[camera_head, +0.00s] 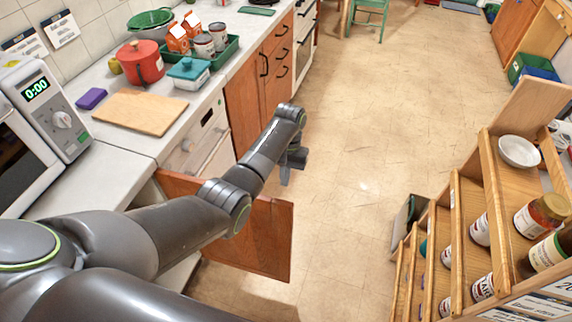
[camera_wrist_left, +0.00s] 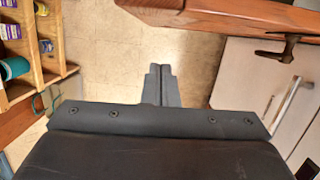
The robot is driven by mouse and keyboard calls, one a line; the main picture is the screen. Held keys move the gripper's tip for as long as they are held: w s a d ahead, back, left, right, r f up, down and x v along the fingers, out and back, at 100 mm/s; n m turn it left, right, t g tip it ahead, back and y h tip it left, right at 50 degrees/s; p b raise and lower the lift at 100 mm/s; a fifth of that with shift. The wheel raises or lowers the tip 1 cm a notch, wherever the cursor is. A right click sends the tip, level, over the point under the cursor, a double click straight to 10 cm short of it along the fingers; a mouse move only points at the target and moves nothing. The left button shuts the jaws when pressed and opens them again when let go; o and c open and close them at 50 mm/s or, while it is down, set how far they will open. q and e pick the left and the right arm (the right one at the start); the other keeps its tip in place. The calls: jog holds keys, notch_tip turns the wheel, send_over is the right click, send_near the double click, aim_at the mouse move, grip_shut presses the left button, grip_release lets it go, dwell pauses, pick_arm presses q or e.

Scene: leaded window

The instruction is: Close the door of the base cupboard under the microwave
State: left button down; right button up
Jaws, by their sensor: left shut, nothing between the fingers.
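The brown wooden door (camera_head: 268,240) of the base cupboard stands wide open, sticking out from the counter over the floor. The microwave (camera_head: 75,117) sits on the counter above it, at the left. My left arm crosses over the door and hides part of its top edge. My left gripper (camera_head: 286,180) is shut and empty, pointing down beyond the door, near its free end. In the left wrist view its closed fingers (camera_wrist_left: 162,82) show over the floor, with a gap to a brown wooden edge (camera_wrist_left: 225,14), apparently the door's. My right gripper is out of view.
A white appliance front (camera_head: 205,140) lies beyond the open door; a panel with a silver bar handle (camera_wrist_left: 284,104) shows in the left wrist view. A wooden shelf rack (camera_head: 455,240) with jars and cans stands at right. The floor (camera_head: 370,130) between is clear.

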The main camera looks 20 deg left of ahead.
pick_arm(q)
jog(key=s+f+p, duration=0.3)
jog(key=s+f, duration=0.1)
jog(key=shift+s, duration=0.25)
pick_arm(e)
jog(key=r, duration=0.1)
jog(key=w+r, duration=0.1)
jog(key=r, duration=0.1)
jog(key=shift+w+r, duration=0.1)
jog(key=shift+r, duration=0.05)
